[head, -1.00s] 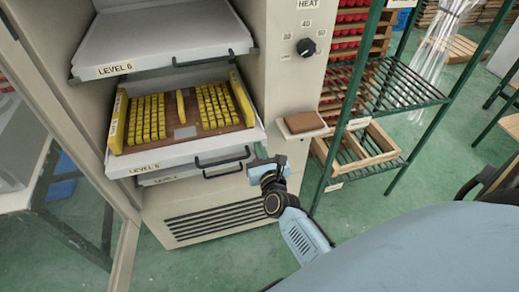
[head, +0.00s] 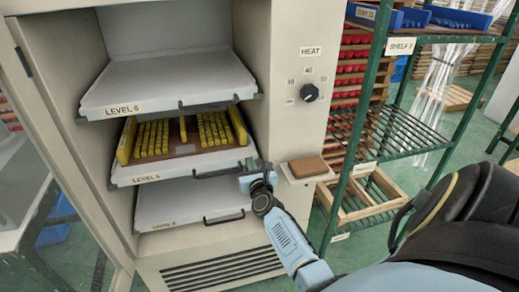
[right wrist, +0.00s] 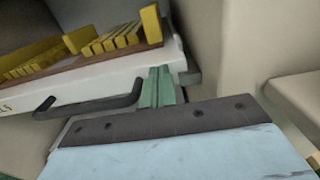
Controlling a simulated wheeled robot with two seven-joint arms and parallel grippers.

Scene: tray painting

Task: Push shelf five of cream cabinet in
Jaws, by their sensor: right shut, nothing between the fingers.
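Shelf five (head: 150,178), a white pull-out shelf labelled LEVEL 5, sits in the cream cabinet (head: 258,52). It carries a brown board with rows of yellow blocks (head: 155,138). Its front edge stands roughly in line with the shelves above and below. The dark handle (head: 222,171) is on its front, also seen in the right wrist view (right wrist: 90,108). My right gripper (head: 256,168) is shut and empty at the shelf's right front end, beside the handle. In the right wrist view its green fingertips (right wrist: 157,88) appear against the shelf front. My left gripper is not in view.
Shelf LEVEL 6 (head: 170,92) is above and a lower shelf (head: 190,210) below. A small ledge with a brown block (head: 308,167) juts from the cabinet's right front, close to my gripper. A green rack (head: 352,170) stands further right. The open cabinet door is at left.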

